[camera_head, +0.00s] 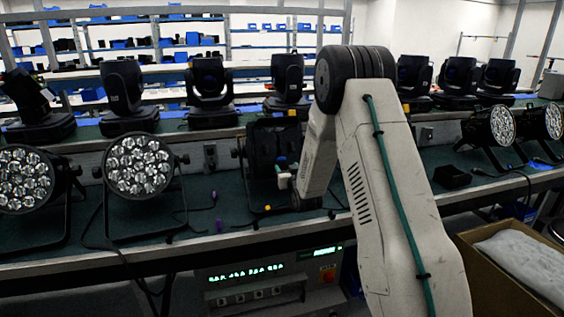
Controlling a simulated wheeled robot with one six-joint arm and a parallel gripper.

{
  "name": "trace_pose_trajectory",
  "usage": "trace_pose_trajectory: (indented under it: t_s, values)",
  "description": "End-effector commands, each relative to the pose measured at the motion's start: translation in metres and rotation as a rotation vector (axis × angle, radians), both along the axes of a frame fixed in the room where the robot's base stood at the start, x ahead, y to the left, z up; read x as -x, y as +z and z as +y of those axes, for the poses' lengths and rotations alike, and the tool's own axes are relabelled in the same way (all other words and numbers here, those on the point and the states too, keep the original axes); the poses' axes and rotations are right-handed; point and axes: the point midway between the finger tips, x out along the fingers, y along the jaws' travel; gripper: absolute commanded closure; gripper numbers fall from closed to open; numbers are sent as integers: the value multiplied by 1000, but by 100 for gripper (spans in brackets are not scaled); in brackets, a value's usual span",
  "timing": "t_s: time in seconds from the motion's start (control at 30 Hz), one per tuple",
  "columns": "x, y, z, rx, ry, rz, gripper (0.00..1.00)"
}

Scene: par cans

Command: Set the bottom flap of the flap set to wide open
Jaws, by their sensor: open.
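The flap set (262,147) is a dark, square-looking assembly on the middle par can on the bench, left of my arm. Its flaps are black against a dark can, so their edges are hard to make out. I cannot tell the bottom flap's angle; the lower right of the set is partly hidden by my wrist. My gripper (284,178) is small in the view, at the lower right of the flap set, pointing left. It is open. I cannot tell whether it touches a flap.
Par cans with bright lens clusters (139,164) stand left and right (502,126) on the green bench. Several black moving heads (207,84) line the raised shelf behind. Cables lie along the bench. A control panel (262,280) is below the bench, and a cardboard box (485,280) is at lower right.

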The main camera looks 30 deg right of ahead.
Motion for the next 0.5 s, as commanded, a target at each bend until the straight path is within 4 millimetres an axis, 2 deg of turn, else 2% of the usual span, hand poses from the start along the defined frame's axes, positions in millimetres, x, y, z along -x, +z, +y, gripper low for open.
trace_pose_trajectory:
  t_s: [0.5]
  values:
    - [-67,-1,-19,2,1,-8,42]
